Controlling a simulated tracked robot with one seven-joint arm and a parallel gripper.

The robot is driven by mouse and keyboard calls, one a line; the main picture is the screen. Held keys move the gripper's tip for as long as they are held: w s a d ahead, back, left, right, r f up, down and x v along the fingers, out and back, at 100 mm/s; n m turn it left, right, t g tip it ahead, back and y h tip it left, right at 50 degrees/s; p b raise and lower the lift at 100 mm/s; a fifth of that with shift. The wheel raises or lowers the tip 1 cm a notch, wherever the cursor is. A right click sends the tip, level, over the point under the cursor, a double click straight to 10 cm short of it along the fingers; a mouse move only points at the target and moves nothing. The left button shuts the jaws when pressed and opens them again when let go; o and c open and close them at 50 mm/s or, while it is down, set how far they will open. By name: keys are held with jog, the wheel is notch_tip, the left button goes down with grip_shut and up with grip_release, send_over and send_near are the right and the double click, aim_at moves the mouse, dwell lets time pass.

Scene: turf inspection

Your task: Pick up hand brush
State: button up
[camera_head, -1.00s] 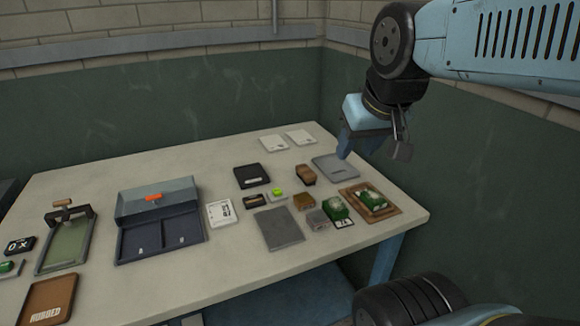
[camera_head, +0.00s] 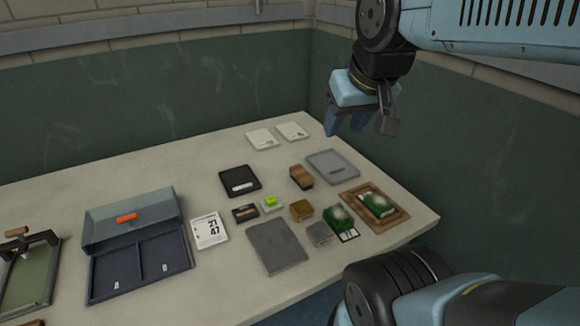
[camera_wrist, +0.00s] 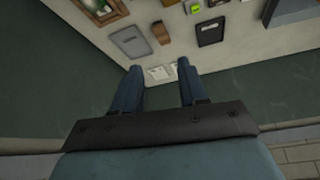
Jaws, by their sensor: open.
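The likely hand brush (camera_head: 302,177), a small block with a brown wooden top and darker underside, lies on the table between a black tray and a grey tray. In the wrist view it is a small brown shape (camera_wrist: 161,33) near the top. My gripper (camera_head: 345,124) hangs above the table's far right part, beyond and to the right of the brush, touching nothing. In the wrist view its two blue fingers (camera_wrist: 159,67) are spread with nothing between them. The brush lies beyond the fingertips there.
The grey tray (camera_head: 331,167) and black tray (camera_head: 239,181) flank the brush. Two white cards (camera_head: 262,139) lie behind. Nearer are a brown block (camera_head: 301,211), green-topped pieces (camera_head: 338,218), a wooden tray (camera_head: 401,212) and a grey mat (camera_head: 273,247). Green walls stand close behind the table.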

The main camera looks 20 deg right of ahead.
jog(key=shift+o, duration=1.4)
jog(key=shift+w, duration=0.2)
jog(key=shift+o, duration=0.8)
jog(key=shift+w+d, duration=0.1)
jog(key=shift+w, duration=0.25)
jog(key=shift+o, duration=0.8)
jog(key=w+f+n+g, duration=0.1)
jog(key=w+f+g, duration=0.2)
jog(key=w, duration=0.9)
notch_tip(320, 180, down, 2)
jog(key=shift+w+d, duration=0.2)
jog(key=shift+d, duration=0.1)
jog(key=n+g, duration=0.2)
jog(key=g, duration=0.1)
send_over(302, 172)
notch_tip(302, 172, down, 11)
notch_tip(302, 172, down, 13)
jog(key=shift+r, duration=0.1)
